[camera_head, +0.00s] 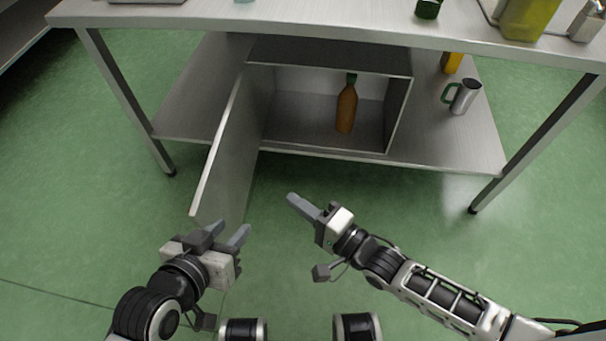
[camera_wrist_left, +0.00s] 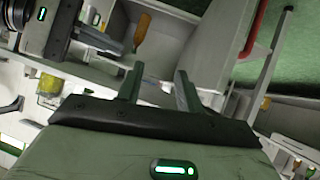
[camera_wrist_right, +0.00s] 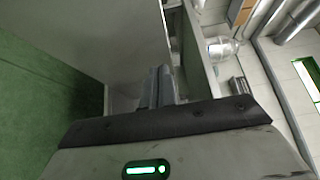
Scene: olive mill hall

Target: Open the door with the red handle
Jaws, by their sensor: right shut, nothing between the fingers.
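The door (camera_head: 221,150) is a grey panel hinged at the left side of a cabinet (camera_head: 399,115) on the table's lower shelf. It stands wide open, swung out toward me. Its red handle (camera_wrist_left: 254,30) shows in the left wrist view on the door's outer side; the head view hides it. My left gripper (camera_head: 226,236) is open and empty near the door's free end; its parted fingers also show in the left wrist view (camera_wrist_left: 158,88). My right gripper (camera_head: 293,199) is shut and empty, right of the door and in front of the cabinet opening.
An orange-brown bottle (camera_head: 346,108) with a green top stands inside the cabinet. A metal mug (camera_head: 464,97) and a yellow item (camera_head: 452,62) are on the shelf to the right. The metal table (camera_head: 330,33) overhangs the cabinet. Green floor in front is clear.

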